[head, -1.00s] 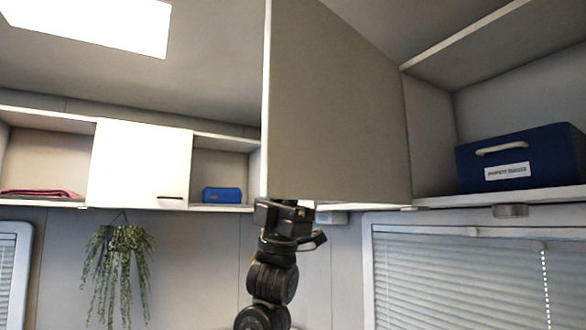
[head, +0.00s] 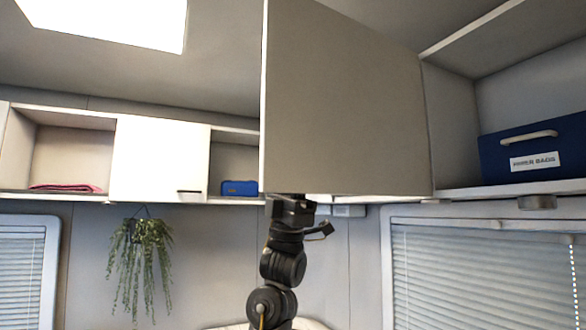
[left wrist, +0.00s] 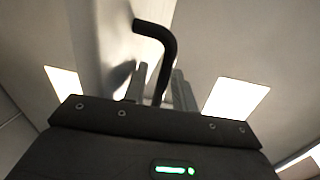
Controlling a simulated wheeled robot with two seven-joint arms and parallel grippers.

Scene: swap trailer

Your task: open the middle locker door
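The locker door in the foreground (head: 345,105) is a large grey-white panel. It stands swung open, its right edge by the right-hand locker and its free left edge towards me. My left gripper (head: 292,200) is at the door's lower left corner, its tips hidden behind the panel. In the left wrist view a black curved handle (left wrist: 158,40) runs down between the two grey fingers of my left gripper (left wrist: 160,92), which are close together around it. The contact itself is partly hidden. My right gripper is in neither view.
The right-hand locker holds a blue box (head: 535,147) labelled paper bags. At the left, a closed white door (head: 160,160) sits between open compartments with a pink cloth (head: 66,187) and a blue case (head: 239,188). A plant (head: 139,260) hangs below. Windows flank the wall.

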